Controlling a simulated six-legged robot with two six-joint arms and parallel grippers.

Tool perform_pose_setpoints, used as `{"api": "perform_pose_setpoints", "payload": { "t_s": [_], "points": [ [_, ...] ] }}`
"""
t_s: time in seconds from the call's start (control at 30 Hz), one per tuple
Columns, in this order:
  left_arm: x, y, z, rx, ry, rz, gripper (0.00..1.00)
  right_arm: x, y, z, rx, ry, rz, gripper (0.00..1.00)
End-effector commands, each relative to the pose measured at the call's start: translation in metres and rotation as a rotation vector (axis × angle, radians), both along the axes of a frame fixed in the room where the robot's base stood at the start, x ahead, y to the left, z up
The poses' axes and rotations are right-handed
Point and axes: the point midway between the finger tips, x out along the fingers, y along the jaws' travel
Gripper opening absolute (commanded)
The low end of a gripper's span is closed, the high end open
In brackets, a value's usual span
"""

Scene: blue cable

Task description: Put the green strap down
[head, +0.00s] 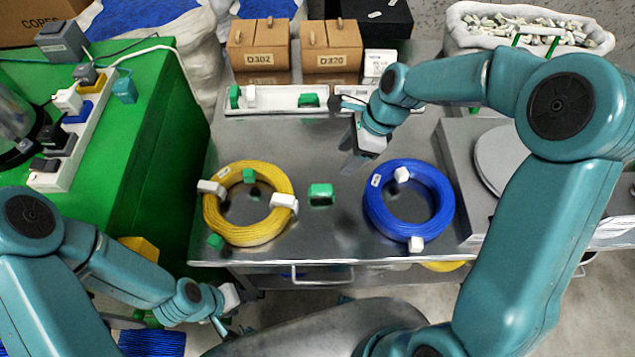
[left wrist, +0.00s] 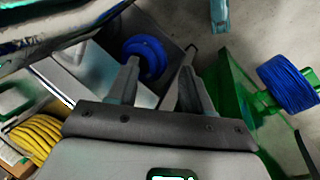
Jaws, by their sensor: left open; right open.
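A green strap (head: 321,194) lies on the metal table (head: 330,235) between the yellow cable coil (head: 211,214) and the blue cable coil (head: 378,212). My right gripper (head: 352,163) is open and empty, above and right of this strap, near the blue coil's upper left. The yellow coil carries white straps and a green one (head: 249,176); another green piece (head: 215,241) shows at its lower left. The blue coil carries white straps (head: 402,174). My left gripper (head: 226,312) is open and empty, off the table's front edge; its spread fingers show in the left wrist view (left wrist: 157,80).
A white tray (head: 275,111) with green and white straps lies at the table's back, before cardboard boxes (head: 258,50). A scale with a round plate (head: 500,158) stands right. A green bench with a power strip (head: 75,135) stands left. A blue spool (left wrist: 288,84) shows in the left wrist view.

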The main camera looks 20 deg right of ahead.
Motion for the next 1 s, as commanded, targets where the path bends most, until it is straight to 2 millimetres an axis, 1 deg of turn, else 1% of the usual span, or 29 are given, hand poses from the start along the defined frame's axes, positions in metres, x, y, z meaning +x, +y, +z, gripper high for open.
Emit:
{"api": "perform_pose_setpoints", "payload": {
  "t_s": [0.07,0.17,0.3,0.4,0.5,0.67,0.9,1.0],
  "points": [
    [0.000,0.000,-0.001,0.000,0.001,0.000,0.50,-0.002,0.004,-0.011,0.000,0.005,0.002,0.55],
    [0.000,0.000,-0.002,0.000,0.001,0.000,0.50,-0.003,0.013,-0.032,0.001,0.007,0.003,0.55],
    [0.000,0.000,-0.003,0.000,0.001,0.000,0.50,-0.001,0.026,-0.064,0.001,0.007,0.002,0.55],
    [0.000,0.000,-0.003,0.000,0.001,0.000,0.50,0.001,0.033,-0.082,0.000,0.005,0.001,0.55],
    [0.000,0.000,-0.004,0.000,0.001,0.000,0.50,0.003,0.038,-0.094,0.000,0.003,0.001,0.55],
    [0.000,0.000,-0.003,0.000,0.001,0.000,0.50,0.005,0.042,-0.104,0.000,0.003,0.001,0.55],
    [0.000,0.000,-0.002,0.000,0.001,0.000,0.50,0.008,0.052,-0.141,0.000,0.004,0.001,0.55],
    [0.000,0.000,-0.002,0.000,0.001,0.000,0.50,0.010,0.055,-0.149,0.000,0.002,0.001,0.55]
  ]
}}
